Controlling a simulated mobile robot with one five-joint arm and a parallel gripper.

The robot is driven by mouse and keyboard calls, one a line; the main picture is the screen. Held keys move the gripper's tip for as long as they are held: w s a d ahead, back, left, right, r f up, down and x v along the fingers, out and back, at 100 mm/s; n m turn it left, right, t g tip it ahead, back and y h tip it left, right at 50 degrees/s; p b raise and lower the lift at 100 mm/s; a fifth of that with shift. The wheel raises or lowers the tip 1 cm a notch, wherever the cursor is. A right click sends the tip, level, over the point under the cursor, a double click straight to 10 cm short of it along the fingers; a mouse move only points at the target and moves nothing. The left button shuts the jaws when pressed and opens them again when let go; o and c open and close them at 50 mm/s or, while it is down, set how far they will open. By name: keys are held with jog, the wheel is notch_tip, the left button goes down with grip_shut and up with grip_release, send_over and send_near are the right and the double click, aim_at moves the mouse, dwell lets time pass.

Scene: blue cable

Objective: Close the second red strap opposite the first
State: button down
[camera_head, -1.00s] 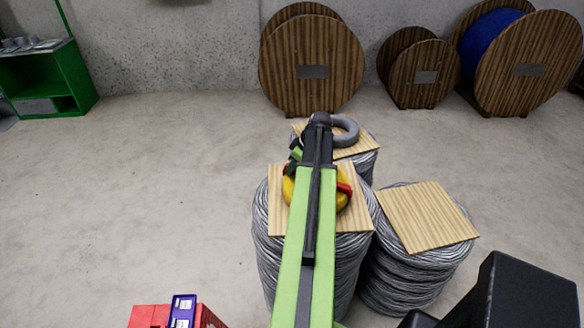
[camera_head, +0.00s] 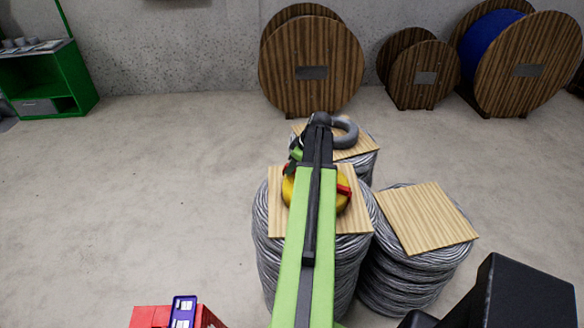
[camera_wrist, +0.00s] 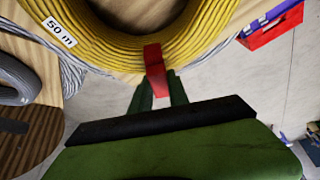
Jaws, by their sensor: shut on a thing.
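A yellow cable coil (camera_head: 342,199) lies on a square wooden board (camera_head: 347,222) atop a grey cable stack, partly hidden by my arm. One red strap (camera_head: 343,190) crosses its right side in the head view. In the wrist view the yellow coil (camera_wrist: 115,45) fills the top, with a white "50 m" label. There a red strap (camera_wrist: 154,62) wraps over the coil's near edge, its end between my fingers. My gripper (camera_wrist: 160,80) is shut on this strap.
A grey coil (camera_head: 346,131) sits on another board just behind. A bare board (camera_head: 428,217) tops a stack to the right. A red box (camera_head: 150,316) with a purple item is at the bottom left. Wooden reels (camera_head: 310,60) stand by the wall. The floor on the left is clear.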

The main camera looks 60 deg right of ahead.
jog(key=shift+f+b, duration=0.4)
dwell(0.7)
jog(key=c, duration=1.6)
grip_release()
jog(key=o, duration=0.6)
notch_tip(320, 180, up, 7)
jog(key=p, duration=0.7)
jog(key=shift+r, duration=0.1)
